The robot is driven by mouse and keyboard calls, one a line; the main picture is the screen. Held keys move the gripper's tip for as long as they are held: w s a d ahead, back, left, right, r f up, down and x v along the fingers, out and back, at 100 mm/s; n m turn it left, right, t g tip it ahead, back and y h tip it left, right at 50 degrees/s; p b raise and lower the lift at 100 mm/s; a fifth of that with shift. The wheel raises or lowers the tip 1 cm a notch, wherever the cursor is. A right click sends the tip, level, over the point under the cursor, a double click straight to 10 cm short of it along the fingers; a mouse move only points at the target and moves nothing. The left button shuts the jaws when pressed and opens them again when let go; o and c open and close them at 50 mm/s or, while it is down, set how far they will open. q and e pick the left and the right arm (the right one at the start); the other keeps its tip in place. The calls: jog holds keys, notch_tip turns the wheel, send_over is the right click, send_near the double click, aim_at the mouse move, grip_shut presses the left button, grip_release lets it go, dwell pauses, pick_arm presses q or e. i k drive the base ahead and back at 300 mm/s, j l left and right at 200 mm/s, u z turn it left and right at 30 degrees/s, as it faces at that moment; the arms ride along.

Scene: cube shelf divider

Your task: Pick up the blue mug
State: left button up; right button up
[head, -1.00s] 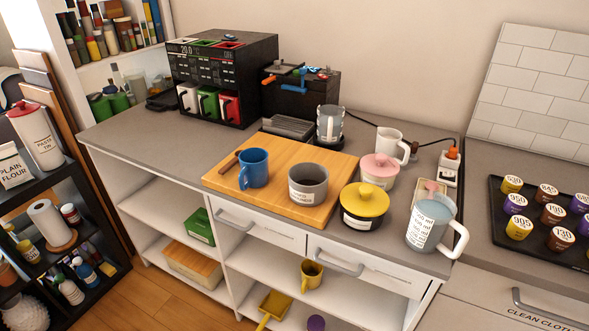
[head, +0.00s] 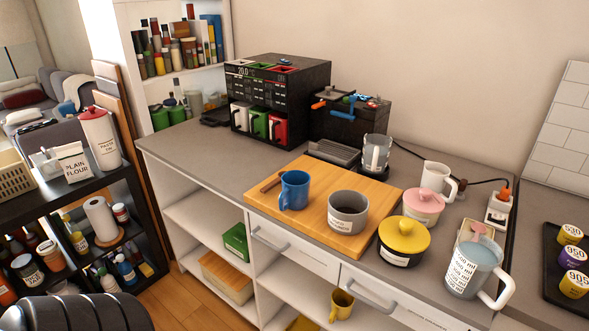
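The blue mug (head: 294,191) stands upright on the left part of a wooden board (head: 320,232) on the grey counter (head: 190,152). Its handle is on its left side, toward the front. A small brown stick-like item (head: 271,182) lies just left of it on the board. A grey pot with a white label (head: 348,213) stands to its right, apart from it. Neither of my grippers shows. A dark ribbed part of my own arm shows at the lower left, far from the mug.
Right of the board are a yellow-lidded pot (head: 404,236), a pink-lidded pot (head: 424,206), a white mug (head: 438,179) and a measuring jug (head: 474,268). Behind it stand a black machine (head: 285,95) and a drip tray (head: 332,152). The counter left of the board is clear.

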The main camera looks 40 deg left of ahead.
aim_at(294, 195)
jog(key=j+z, duration=0.25)
jog(key=z, duration=0.2)
jog(key=k+j+z, duration=0.1)
jog(key=j+z, duration=0.15)
jog(key=z, duration=0.2)
jog(key=k+j+z, duration=0.1)
jog(key=j+z, duration=0.15)
jog(key=z, duration=0.2)
jog(key=k+j+z, duration=0.15)
jog(key=z, duration=0.3)
jog(key=k+j+z, duration=0.15)
jog(key=z, duration=0.3)
jog(key=k+j+z, duration=0.2)
jog(key=z, duration=0.2)
jog(key=k+z, duration=0.35)
jog(key=k+u, duration=0.35)
jog(key=u, duration=0.15)
jog(key=k+j+u, duration=0.15)
jog(key=k+u, duration=0.15)
jog(key=u, duration=0.2)
jog(key=k+j+u, duration=0.25)
jog(key=u, duration=0.25)
jog(key=k+j+u, duration=0.2)
jog(key=j+u, duration=0.25)
